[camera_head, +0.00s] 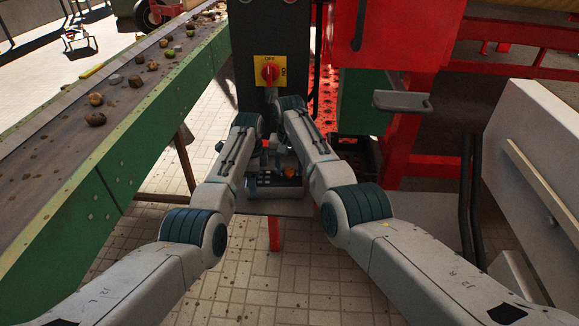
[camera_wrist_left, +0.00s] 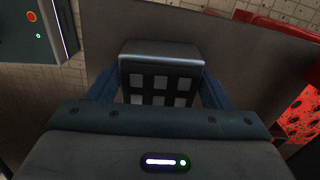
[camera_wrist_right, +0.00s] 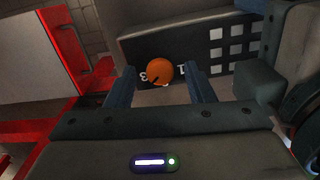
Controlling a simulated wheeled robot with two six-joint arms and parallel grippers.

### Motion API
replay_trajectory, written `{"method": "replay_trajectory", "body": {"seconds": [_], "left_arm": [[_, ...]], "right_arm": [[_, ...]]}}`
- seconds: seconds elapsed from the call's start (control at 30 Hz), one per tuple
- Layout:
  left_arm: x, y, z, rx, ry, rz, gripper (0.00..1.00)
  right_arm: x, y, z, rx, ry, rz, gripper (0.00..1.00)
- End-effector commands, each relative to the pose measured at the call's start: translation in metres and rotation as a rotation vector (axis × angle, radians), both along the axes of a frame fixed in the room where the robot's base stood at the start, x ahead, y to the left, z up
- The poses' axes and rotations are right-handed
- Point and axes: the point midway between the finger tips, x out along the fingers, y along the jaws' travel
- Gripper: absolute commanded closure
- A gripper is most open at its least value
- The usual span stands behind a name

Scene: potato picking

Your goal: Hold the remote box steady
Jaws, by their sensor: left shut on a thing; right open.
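The remote box is a dark box with white square buttons and a round orange knob, low in the middle of the head view (camera_head: 262,181). It rests over a grey shelf. My left gripper (camera_wrist_left: 160,72) is shut on the button end of the box (camera_wrist_left: 158,52), one finger on each side. My right gripper (camera_wrist_right: 160,69) is open, with its fingertips on either side of the orange knob (camera_wrist_right: 159,71). The knob also shows in the head view (camera_head: 290,172). The box also shows in the right wrist view (camera_wrist_right: 198,46), with numbers around the knob. My arms partly hide it in the head view.
A dark post with a yellow and red rotary switch (camera_head: 270,71) stands behind the box. A green-sided conveyor (camera_head: 165,95) with potatoes runs along the left. Red machinery (camera_head: 395,40) is at the right. The grey shelf (camera_head: 270,208) is under the box.

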Motion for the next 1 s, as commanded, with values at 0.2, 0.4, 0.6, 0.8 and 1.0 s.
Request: {"method": "replay_trajectory", "body": {"seconds": [0.2, 0.4, 0.6, 0.8, 1.0], "left_arm": [[0.0002, 0.0, 0.0004, 0.0, -0.001, 0.0, 0.6], [0.0002, 0.0, 0.0004, 0.0, -0.001, 0.0, 0.6], [0.0002, 0.0001, 0.0004, 0.0, -0.001, 0.0, 0.6], [0.0002, 0.0001, 0.0004, 0.0, -0.001, 0.0, 0.6], [0.0002, 0.0001, 0.0004, 0.0, -0.001, 0.0, 0.6]], "right_arm": [[0.0, -0.0001, 0.0, 0.0, 0.0, 0.0, 0.57], [0.0, -0.0001, 0.0002, 0.0, 0.0, 0.0, 0.96], [0.0, 0.0, 0.0004, 0.0, 0.0, -0.053, 0.97], [0.0001, 0.0001, 0.0004, 0.0, 0.0, -0.133, 0.97], [0.0001, 0.0002, 0.0005, 0.0, 0.0, -0.134, 0.97]]}}
